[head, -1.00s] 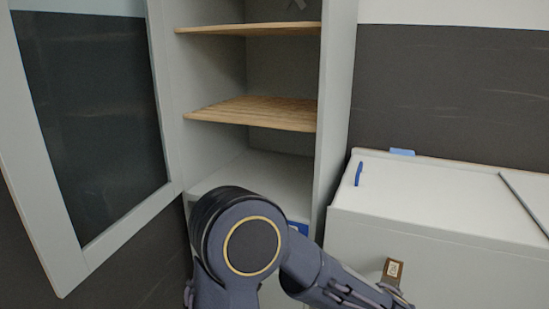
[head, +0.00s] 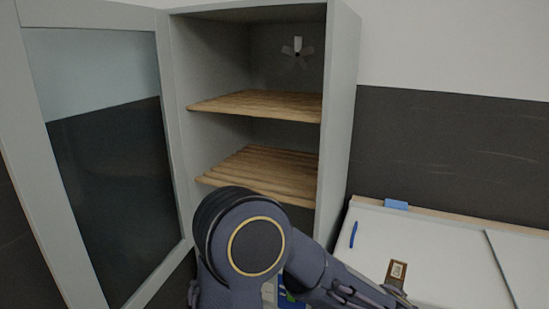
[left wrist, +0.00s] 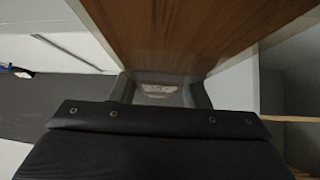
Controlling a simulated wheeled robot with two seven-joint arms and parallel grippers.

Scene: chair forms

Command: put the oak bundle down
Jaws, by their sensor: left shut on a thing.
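The oak bundle (left wrist: 200,32) shows in the left wrist view as a brown wooden face running up from between my left fingers. In the head view a small brown end with a pale label (head: 397,272) stands up at the end of my left arm. My left gripper (left wrist: 160,90) is shut on it; its fingertips are mostly hidden behind the dark wrist housing. The bundle is held near the white worktop, and I cannot tell whether it touches anything. My right gripper is in neither view.
A tall grey cabinet holds wooden shelves, an upper one (head: 255,104) and a slatted lower one (head: 262,172). Its glass door (head: 108,170) stands open at left. A white worktop (head: 430,245) at right carries a blue pen (head: 353,235) and a blue block (head: 396,204).

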